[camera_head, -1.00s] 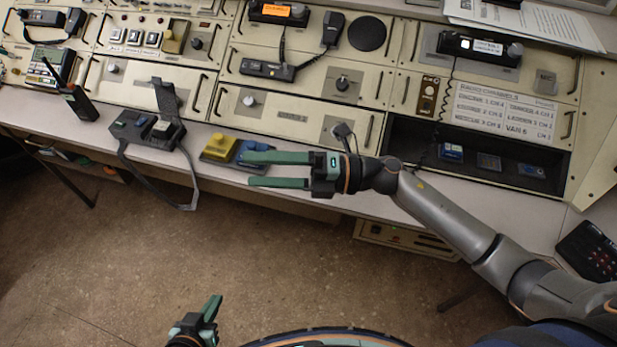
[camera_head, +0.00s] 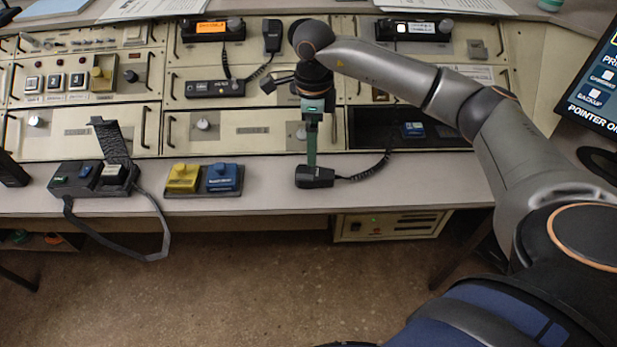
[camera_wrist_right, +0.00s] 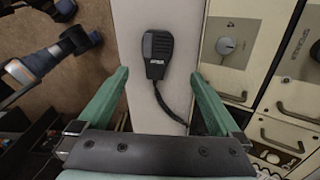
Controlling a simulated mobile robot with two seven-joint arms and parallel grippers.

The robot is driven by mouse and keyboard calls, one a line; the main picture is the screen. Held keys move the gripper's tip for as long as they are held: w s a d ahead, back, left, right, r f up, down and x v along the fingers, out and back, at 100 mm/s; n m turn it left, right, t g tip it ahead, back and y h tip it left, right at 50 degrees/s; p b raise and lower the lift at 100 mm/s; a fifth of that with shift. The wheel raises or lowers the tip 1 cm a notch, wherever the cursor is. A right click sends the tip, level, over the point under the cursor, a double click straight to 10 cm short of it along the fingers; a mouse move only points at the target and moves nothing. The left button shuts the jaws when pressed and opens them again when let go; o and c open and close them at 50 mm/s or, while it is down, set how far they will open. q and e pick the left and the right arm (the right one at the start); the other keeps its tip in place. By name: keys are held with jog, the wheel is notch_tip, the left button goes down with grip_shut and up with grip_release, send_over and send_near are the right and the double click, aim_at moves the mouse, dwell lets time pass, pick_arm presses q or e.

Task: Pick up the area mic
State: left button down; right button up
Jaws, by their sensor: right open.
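The area mic (camera_head: 315,178) is a black hand microphone with a coiled cord, lying on the grey desk ledge in the head view. In the right wrist view the mic (camera_wrist_right: 158,54) shows its slatted face and a small white label, with its cord running down to the right. My right gripper (camera_head: 312,160) points down over the mic. In the right wrist view the green fingers of the right gripper (camera_wrist_right: 160,74) are spread, one on each side of the mic, and hold nothing. My left gripper is not in view.
A switch box with a raised cover (camera_head: 95,177) and a yellow and blue button unit (camera_head: 203,180) stand left on the ledge. Another hand mic (camera_head: 272,37) hangs on the console above. An open bay (camera_head: 450,138) lies to the right. The ledge right of the mic's cord is mostly clear.

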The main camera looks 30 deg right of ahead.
send_over(313, 172)
notch_tip(313, 172, down, 5)
jog(key=shift+w+r, duration=0.15)
jog(key=shift+r, duration=0.05)
jog(key=f, duration=0.5)
jog(key=shift+s+f, duration=0.1)
jog(key=shift+s, duration=0.15)
jog(key=c, duration=1.5)
jog(key=shift+c, duration=0.2)
